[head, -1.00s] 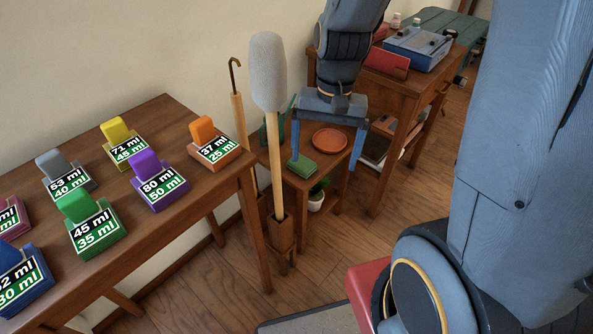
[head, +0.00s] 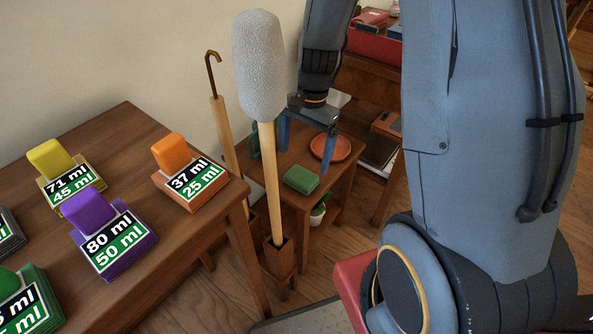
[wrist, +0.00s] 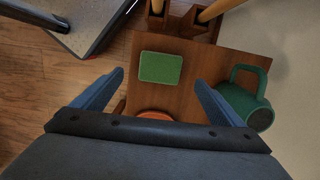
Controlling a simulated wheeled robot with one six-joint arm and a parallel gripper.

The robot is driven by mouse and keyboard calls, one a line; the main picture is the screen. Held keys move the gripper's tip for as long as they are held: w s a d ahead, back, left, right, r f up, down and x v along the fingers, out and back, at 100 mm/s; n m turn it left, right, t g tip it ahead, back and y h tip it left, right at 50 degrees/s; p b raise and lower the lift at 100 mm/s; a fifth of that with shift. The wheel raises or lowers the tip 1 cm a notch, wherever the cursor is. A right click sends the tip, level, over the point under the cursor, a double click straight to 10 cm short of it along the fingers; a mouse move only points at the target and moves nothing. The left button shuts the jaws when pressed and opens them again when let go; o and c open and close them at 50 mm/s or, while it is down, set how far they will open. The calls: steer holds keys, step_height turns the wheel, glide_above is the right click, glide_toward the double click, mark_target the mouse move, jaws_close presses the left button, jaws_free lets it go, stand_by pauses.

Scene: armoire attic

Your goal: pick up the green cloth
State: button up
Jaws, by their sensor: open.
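The green cloth (head: 301,179) is a small folded rectangle lying flat on top of a small wooden side table (head: 330,184). In the wrist view the cloth (wrist: 160,67) lies ahead of my gripper, between the lines of the two fingers. My gripper (head: 305,158) is open and empty, above the table. In the wrist view its blue fingers (wrist: 160,82) are spread wide on either side, apart from the cloth.
An orange plate (head: 330,148) and a green mug (wrist: 243,95) stand on the same table. A tall grey-headed duster (head: 260,66) and a hooked cane (head: 222,120) rise from a wooden stand beside it. A desk (head: 122,125) with labelled blocks is at left.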

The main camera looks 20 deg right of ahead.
mark_target(302, 175)
steer(key=shift+w+f, duration=0.1)
steer(key=shift+f, duration=0.25)
steer(key=shift+s+a+f+b, duration=0.1)
steer(key=shift+f+b, duration=0.2)
steer(key=shift+f, duration=0.9)
steer(key=shift+s+a+f+b, duration=0.15)
steer(key=shift+f+b, duration=0.15)
steer(key=shift+f, duration=0.85)
steer(key=shift+s+a+f+b, duration=0.1)
steer(key=shift+f+b, duration=0.2)
steer(key=shift+f, duration=0.9)
steer(key=c, duration=1.1)
steer(key=shift+r+p, duration=1.1)
steer(key=shift+r, duration=3.95)
steer(key=shift+c, duration=0.2)
